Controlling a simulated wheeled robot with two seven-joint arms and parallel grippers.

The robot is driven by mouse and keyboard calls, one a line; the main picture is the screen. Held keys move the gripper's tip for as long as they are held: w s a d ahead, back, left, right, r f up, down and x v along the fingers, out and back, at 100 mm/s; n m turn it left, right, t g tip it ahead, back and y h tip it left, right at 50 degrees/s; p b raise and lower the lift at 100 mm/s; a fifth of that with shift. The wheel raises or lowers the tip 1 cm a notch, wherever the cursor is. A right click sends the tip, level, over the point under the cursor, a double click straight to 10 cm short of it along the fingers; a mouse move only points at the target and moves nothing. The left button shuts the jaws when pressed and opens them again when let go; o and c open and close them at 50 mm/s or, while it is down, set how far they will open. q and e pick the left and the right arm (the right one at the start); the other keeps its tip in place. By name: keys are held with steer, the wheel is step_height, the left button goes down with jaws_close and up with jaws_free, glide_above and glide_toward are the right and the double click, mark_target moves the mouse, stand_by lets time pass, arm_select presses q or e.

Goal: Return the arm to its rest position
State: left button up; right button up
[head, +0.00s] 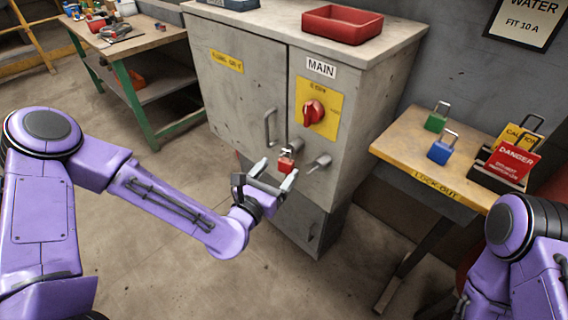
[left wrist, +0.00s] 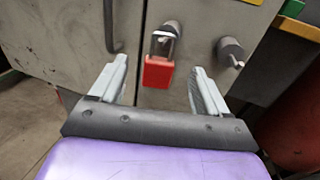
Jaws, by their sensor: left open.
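My left gripper (head: 270,181) is open in front of the grey cabinet (head: 235,110). In the left wrist view its two fingers (left wrist: 157,88) stand apart with a gap between them. A red padlock (head: 286,160) hangs by its shackle at the cabinet's front, just beyond the fingertips; the padlock also shows in the left wrist view (left wrist: 158,72). It looks apart from both fingers. My right arm shows only in part at the lower right, and its gripper is not in view.
A red rotary switch (head: 313,112) and a handle (head: 270,127) are on the cabinet front. A red tray (head: 348,24) sits on top. The lock-out table (head: 405,150) at the right holds a green padlock (head: 436,122), a blue padlock (head: 440,152) and tags (head: 513,158). A workbench (head: 150,38) stands back left.

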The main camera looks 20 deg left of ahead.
arm_select(q)
steer(key=v, duration=0.6)
steer(key=s+a+f+m+g+y+p, duration=0.1)
steer(key=s+a+f+m+g, duration=0.1)
steer(key=s+f+m+g, duration=0.5)
steer(key=s+a+f+m+g+y+p, duration=0.2)
steer(key=f+m, duration=0.8)
steer(key=m, duration=0.1)
steer(key=s+a+f+m+g+y+p, duration=0.2)
steer(key=s+a+f+m+g+y, duration=0.2)
steer(key=s+a+m, duration=0.4)
steer(key=s+a+f+g, duration=0.1)
steer(key=s, duration=0.5)
steer(key=shift+s+a+f+m+p, duration=0.3)
steer(key=shift+a+f+p, duration=0.05)
steer(key=shift+a, duration=0.05)
